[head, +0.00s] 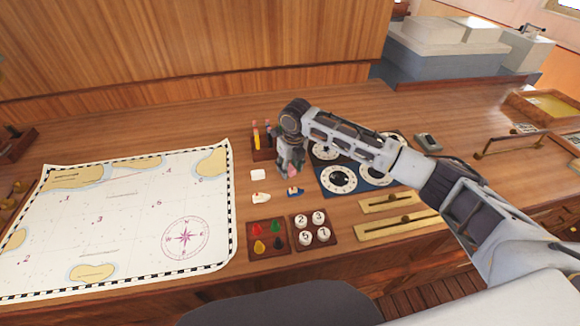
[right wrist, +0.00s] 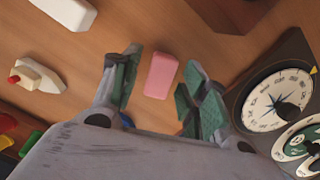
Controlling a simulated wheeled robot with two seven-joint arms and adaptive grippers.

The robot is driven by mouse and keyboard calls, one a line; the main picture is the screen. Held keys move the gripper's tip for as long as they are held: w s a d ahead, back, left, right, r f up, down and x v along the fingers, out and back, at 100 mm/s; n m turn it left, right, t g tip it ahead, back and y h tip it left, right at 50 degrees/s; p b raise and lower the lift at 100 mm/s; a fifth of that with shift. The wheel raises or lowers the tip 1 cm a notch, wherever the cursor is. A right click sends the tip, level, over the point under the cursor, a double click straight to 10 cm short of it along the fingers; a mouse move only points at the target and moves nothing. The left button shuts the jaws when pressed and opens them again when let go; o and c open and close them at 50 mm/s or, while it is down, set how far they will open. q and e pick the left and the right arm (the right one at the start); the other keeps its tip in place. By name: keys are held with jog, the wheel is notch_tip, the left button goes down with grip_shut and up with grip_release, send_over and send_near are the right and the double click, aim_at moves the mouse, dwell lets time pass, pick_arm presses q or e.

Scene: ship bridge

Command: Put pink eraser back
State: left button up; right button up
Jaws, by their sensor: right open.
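The pink eraser (right wrist: 161,75) lies on the wooden desk in the right wrist view. It sits between the two spread fingers of my right gripper, with space on both sides. In the head view, only a bit of the pink eraser (head: 293,176) shows beside the fingers. My right gripper (head: 288,170) is open, points down and holds nothing. My left gripper is not in view.
A white block (head: 257,175) and small boat models (head: 260,198) lie left of the gripper. A wooden pencil holder (head: 262,153) stands behind it. A dark dial board (head: 337,181) is to the right. Peg trays (head: 267,251) and a chart (head: 130,215) lie nearby.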

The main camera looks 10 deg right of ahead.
aim_at(293, 170)
notch_tip(293, 170, up, 12)
jog(key=s, duration=0.1)
jog(key=shift+s+d+b, duration=0.2)
jog(key=shift+d+b, duration=0.05)
jog(key=shift+b, duration=0.2)
jog(key=shift+w+d, duration=0.1)
dwell(0.6)
